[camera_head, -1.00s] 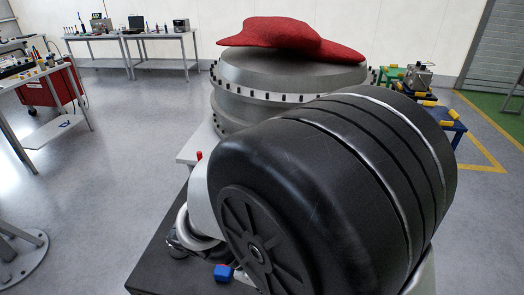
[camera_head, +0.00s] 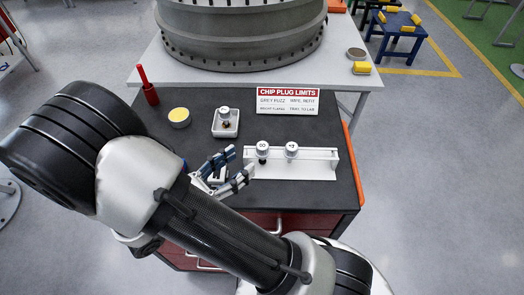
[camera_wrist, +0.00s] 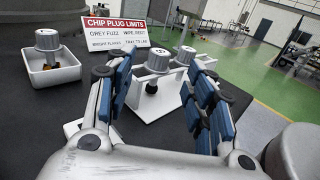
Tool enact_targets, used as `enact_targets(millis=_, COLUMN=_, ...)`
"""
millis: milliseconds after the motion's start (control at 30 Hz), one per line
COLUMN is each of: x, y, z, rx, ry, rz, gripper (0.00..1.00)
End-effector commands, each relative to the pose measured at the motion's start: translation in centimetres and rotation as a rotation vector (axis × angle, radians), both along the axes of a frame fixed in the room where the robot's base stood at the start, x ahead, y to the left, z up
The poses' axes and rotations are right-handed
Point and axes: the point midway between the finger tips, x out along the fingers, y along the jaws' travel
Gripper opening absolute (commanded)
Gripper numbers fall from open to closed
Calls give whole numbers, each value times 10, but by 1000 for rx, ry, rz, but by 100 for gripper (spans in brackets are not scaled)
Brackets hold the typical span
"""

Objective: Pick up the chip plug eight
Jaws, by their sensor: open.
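The chip plug eight (camera_head: 262,148), a grey-capped plug with a dark lower end, stands upright at the left of a white rack (camera_head: 318,170); its cap figure reads like an 8 on its side. It also shows in the wrist view (camera_wrist: 157,62), framed between my fingers. A second plug (camera_head: 291,149) with another figure stands to its right in the rack. My gripper (camera_head: 241,163) is open and empty, just left of the rack, fingers pointing at the plug. No contact with the plug is visible.
A white tray (camera_head: 218,131) with another plug (camera_head: 224,112), a yellow-filled dish (camera_head: 179,117) and a red-handled tool (camera_head: 148,88) are on the dark bench. A "CHIP PLUG LIMITS" sign (camera_head: 288,101) stands behind the rack. Behind is a large engine casing (camera_head: 240,38).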

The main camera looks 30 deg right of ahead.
Motion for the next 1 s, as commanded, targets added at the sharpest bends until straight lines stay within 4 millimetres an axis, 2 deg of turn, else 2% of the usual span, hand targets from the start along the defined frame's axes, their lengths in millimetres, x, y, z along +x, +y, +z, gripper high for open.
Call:
enact_targets(millis=100, x=3, y=-21, z=-1, rx=0, ry=0, rz=-5, gripper=49)
enact_targets(millis=367, x=7, y=-39, z=0, rx=1, ry=-1, rz=-3, gripper=49)
enact_targets(millis=600, x=14, y=-76, z=-1, rx=1, ry=0, rz=-6, gripper=49)
enact_targets(millis=700, x=16, y=-86, z=0, rx=1, ry=-1, rz=-4, gripper=49)
enact_targets(millis=1000, x=17, y=-89, z=0, rx=1, ry=-1, rz=0, gripper=48)
